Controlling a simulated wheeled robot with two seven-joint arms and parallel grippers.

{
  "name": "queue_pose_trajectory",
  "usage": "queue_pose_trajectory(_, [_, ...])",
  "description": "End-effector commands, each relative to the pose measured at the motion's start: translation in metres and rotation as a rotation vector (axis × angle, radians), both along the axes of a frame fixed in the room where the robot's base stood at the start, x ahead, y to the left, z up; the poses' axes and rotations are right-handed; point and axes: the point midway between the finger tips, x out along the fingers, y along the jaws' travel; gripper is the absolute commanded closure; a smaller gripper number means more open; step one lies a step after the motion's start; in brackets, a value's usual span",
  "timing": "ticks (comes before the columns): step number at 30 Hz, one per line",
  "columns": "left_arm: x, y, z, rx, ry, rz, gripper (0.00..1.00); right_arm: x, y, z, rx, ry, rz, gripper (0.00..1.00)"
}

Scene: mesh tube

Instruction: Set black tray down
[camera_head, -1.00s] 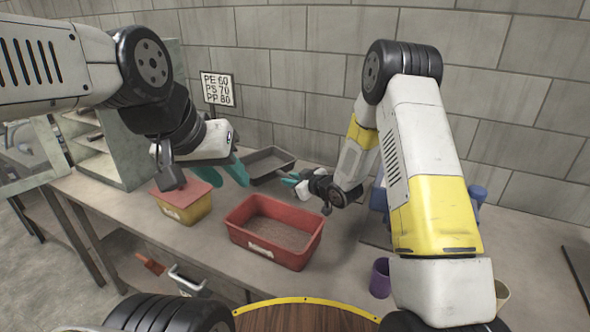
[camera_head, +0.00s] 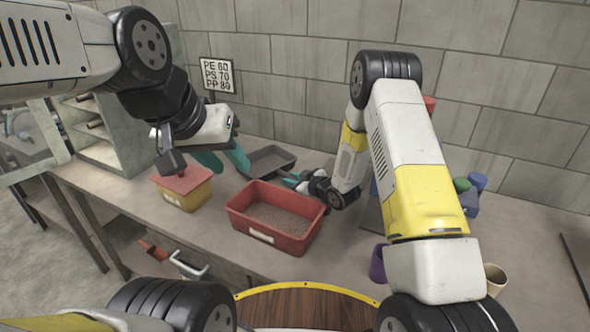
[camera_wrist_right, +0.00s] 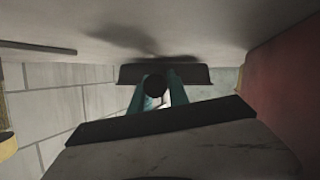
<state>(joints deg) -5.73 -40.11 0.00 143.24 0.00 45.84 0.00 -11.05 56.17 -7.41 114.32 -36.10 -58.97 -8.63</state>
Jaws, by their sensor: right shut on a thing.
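The black tray (camera_head: 284,162) is a shallow dark rectangular tray behind the red bin in the head view. My right gripper (camera_head: 291,181) reaches its near right side and is shut on it; the bin partly hides the fingertips.
A red bin (camera_head: 240,225) of grey granules stands in front of the tray. A yellow box (camera_head: 187,195) with a red lid stands at left. A purple cup (camera_head: 377,263) and blue items (camera_head: 473,192) are at right. A block wall with a sign (camera_head: 217,75) closes the back.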

Motion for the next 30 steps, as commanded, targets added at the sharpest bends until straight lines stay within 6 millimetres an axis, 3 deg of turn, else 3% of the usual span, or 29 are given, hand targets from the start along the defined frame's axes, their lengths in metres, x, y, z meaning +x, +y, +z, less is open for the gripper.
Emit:
queue_pose_trajectory(20, [0.0,0.0,0.0,0.0,0.0,0.0,0.64,0.0,0.0,-0.012,0.0,0.002,0.0,1.0])
queue_pose_trajectory(21, [0.0,0.0,0.0,0.0,0.0,0.0,0.64,0.0,0.0,-0.012,0.0,0.0,0.001,0.73])
queue_pose_trajectory(24, [0.0,0.0,0.0,0.0,0.0,0.0,0.64,0.0,0.0,-0.012,0.0,0.0,0.001,0.53])
queue_pose_trajectory(30, [0.0,0.0,0.0,0.0,0.0,0.0,0.64,0.0,0.0,-0.011,0.0,0.0,0.0,0.53])
